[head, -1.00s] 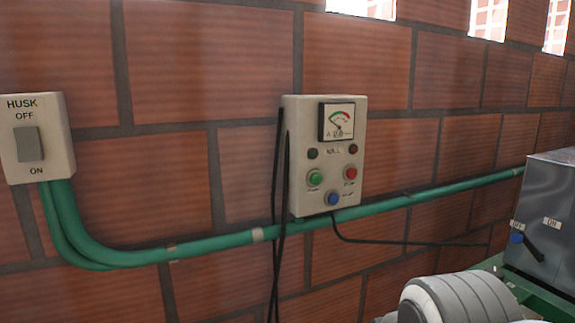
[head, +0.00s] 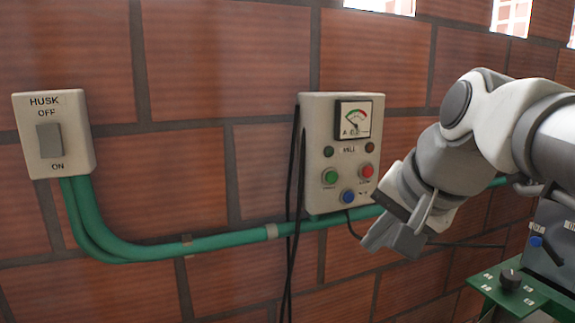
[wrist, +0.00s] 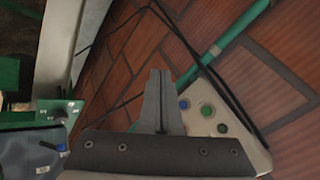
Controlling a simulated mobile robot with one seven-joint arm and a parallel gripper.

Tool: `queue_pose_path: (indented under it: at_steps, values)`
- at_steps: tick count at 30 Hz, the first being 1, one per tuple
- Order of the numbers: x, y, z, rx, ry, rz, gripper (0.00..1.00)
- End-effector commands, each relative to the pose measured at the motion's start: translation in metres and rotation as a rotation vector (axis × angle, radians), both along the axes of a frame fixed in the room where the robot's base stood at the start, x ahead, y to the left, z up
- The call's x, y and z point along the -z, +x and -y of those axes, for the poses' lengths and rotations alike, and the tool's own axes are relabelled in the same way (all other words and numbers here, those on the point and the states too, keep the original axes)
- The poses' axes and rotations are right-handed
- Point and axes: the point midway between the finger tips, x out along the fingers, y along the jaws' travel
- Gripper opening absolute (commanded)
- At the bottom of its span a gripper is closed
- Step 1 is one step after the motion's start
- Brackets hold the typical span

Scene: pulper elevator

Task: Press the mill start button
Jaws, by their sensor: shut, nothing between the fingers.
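The mill control box (head: 318,190) is a pale panel on the brick wall, with a dial gauge at the top and the label MILL. Its green button (head: 330,176) is at the lower left, a red button (head: 367,171) at the right, and a blue button (head: 347,196) below. My gripper (head: 372,243) is shut and empty, just below and right of the box in the head view. In the wrist view my gripper (wrist: 158,80) points past the box (wrist: 235,135), whose green button (wrist: 207,110) and blue button (wrist: 184,104) show right of the fingers.
A HUSK switch box (head: 50,140) is on the wall at the left. Green conduit (head: 240,236) runs along the wall below the boxes, with black cables hanging beside the mill box. A green panel with a black knob (head: 511,279) stands at the lower right.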

Motion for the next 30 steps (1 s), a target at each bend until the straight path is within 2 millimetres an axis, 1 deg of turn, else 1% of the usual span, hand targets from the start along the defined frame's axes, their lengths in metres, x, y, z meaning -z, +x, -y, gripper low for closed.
queue_pose_path:
  at_steps: [1,3,6,9,12,15,18,26,30]
  values:
    - [-0.021,0.014,0.005,0.066,0.063,0.009,0.00]
    - [-0.044,0.029,0.010,0.148,0.150,0.017,0.00]
    - [-0.073,0.046,0.016,0.247,0.258,0.026,0.00]
    - [-0.095,0.059,0.022,0.318,0.341,0.034,0.00]
    - [-0.109,0.066,0.025,0.362,0.396,0.037,0.00]
    - [-0.115,0.070,0.027,0.384,0.424,0.038,0.00]
    - [-0.118,0.071,0.027,0.390,0.433,0.038,0.00]
    - [-0.117,0.071,0.027,0.389,0.431,0.038,0.00]
    - [-0.110,0.076,0.025,0.388,0.430,0.038,0.00]
